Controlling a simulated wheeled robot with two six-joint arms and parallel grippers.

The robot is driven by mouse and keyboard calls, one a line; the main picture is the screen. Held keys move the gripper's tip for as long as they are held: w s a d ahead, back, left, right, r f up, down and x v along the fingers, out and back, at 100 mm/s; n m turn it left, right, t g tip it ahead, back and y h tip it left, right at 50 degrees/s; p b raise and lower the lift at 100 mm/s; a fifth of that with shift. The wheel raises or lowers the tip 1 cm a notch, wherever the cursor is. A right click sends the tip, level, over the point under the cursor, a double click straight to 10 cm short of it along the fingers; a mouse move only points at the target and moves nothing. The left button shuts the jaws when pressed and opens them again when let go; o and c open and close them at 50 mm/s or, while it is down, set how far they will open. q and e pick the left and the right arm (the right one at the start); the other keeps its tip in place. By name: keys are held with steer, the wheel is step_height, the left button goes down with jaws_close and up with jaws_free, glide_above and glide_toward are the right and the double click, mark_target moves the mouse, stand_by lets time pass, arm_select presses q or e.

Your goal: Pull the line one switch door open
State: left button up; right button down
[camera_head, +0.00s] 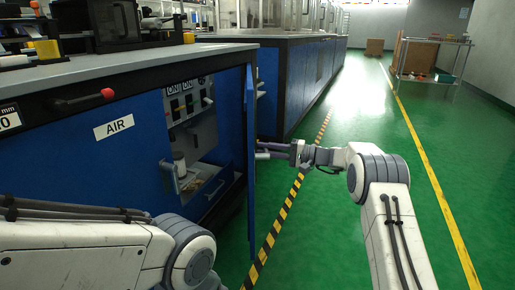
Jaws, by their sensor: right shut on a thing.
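The switch door (250,180) is a tall blue panel on the front of the blue cabinet. It stands swung out and I see it nearly edge-on. Behind it the compartment is open, showing a grey switch panel (190,105) with dark switches and a red knob. My right gripper (272,149) is at the door's outer side, shut on the door handle (262,156). The fingers hide part of the handle. My left arm comes in at the lower left, and its gripper is outside the picture.
An AIR label (114,126) is further left. Another blue cabinet (300,85) stands behind. The green floor (330,220) to the right is clear, with a steel cart (432,62) far back.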

steer(key=shift+s+d+f, duration=0.1)
steer(key=c, duration=0.8)
jaws_free()
steer(key=p+v, duration=0.4)
steer(key=v, duration=0.6)
steer(key=shift+d+p, duration=0.25)
steer(key=shift+p, duration=0.1)
